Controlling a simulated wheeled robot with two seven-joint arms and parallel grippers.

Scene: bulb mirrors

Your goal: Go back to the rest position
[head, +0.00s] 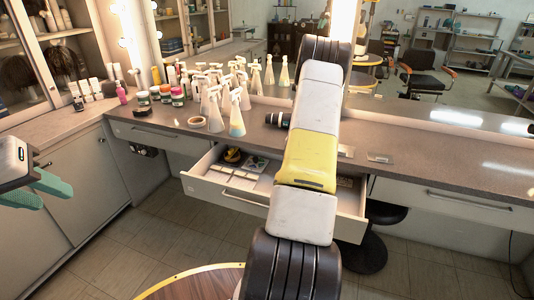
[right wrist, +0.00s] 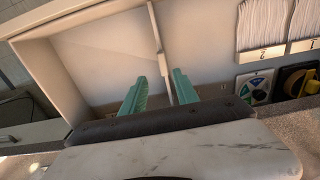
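My left gripper (head: 40,190) is at the left edge of the head view, in front of the grey cabinet. Its teal fingers are apart with nothing between them. My right arm reaches up the middle of the head view and hides its own gripper there. In the right wrist view my right gripper (right wrist: 158,92) has its two teal fingers spread over the pale inside of a drawer. A thin white divider shows beyond the gap between them; I cannot tell how close it is.
An open drawer (head: 228,197) stands out below the counter (head: 270,138), partly behind my right arm. A dark stool (head: 367,255) is under the counter. A round wooden edge (head: 180,279) is at the bottom.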

